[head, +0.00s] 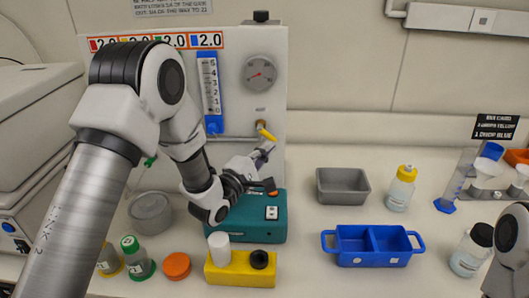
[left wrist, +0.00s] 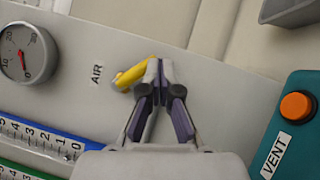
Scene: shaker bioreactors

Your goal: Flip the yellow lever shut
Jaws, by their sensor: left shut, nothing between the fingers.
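The yellow lever (head: 266,133) sits on the upright grey panel at the back, below the round gauge. In the head view it slants down to the right. In the left wrist view the lever (left wrist: 132,75) is beside the AIR label, its free end at my fingertips. My left gripper (head: 267,148) is just below the lever in the head view. In the left wrist view the left gripper (left wrist: 160,70) is shut with nothing held, its tips overlapping the lever's end; I cannot tell if they touch. My right gripper is out of frame.
The panel carries a gauge (head: 260,73) and a flow tube (head: 210,85). A teal box (head: 271,230) with an orange VENT button (left wrist: 296,106) stands below my left gripper. A grey bin (head: 342,186) and blue tray (head: 372,247) stand to the right.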

